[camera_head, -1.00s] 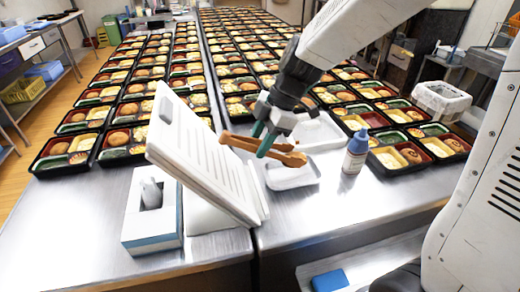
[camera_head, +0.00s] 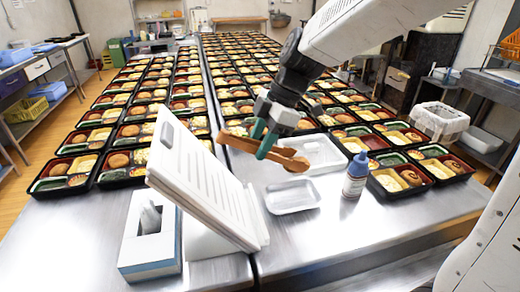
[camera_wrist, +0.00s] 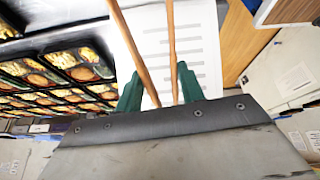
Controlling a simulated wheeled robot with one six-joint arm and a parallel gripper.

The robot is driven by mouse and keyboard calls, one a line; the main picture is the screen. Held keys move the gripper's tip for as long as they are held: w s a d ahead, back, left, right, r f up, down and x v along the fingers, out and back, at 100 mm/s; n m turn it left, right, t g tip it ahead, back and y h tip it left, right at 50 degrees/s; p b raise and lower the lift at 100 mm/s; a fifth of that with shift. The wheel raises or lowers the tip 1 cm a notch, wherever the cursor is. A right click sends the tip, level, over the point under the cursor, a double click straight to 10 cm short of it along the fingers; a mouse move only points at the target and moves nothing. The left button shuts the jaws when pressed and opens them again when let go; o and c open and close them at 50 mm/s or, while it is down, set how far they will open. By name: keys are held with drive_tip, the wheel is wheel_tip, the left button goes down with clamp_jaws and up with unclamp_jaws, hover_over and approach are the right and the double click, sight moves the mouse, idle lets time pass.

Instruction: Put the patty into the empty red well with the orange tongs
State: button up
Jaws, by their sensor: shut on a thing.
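My gripper (camera_head: 266,140) has green fingers shut on the orange tongs (camera_head: 245,143), held in the air above the steel table. The tongs' broad brown tip points right, over the gap between two white trays; I cannot tell whether a patty is between the tips. In the wrist view the tongs' two arms (camera_wrist: 138,50) run up between the fingers (camera_wrist: 158,88), and their tips are out of frame. A bento box right of centre has a red well (camera_head: 375,142) that looks empty. Other boxes' red wells hold round brown food.
An empty white tray (camera_head: 292,197) lies in front, another white tray (camera_head: 325,160) behind. A blue-capped bottle (camera_head: 356,175) stands to the right. Rows of filled bento boxes extend behind.

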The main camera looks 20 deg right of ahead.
wheel_tip(320, 180, up, 10)
idle(0.5)
drive_tip(key=shift+f, duration=0.1)
drive_tip(key=w+d, duration=0.4)
drive_tip(key=d, duration=0.6)
drive_tip(key=w+d, duration=0.4)
drive_tip(key=d, duration=0.6)
drive_tip(key=shift+w, duration=0.25)
drive_tip(key=w+d, duration=0.2)
drive_tip(key=d, duration=0.4)
drive_tip(key=w+d, duration=0.3)
drive_tip(key=d, duration=0.4)
drive_tip(key=w+d, duration=0.3)
drive_tip(key=d, duration=0.4)
drive_tip(key=shift+w, duration=0.25)
drive_tip(key=shift+f, duration=0.1)
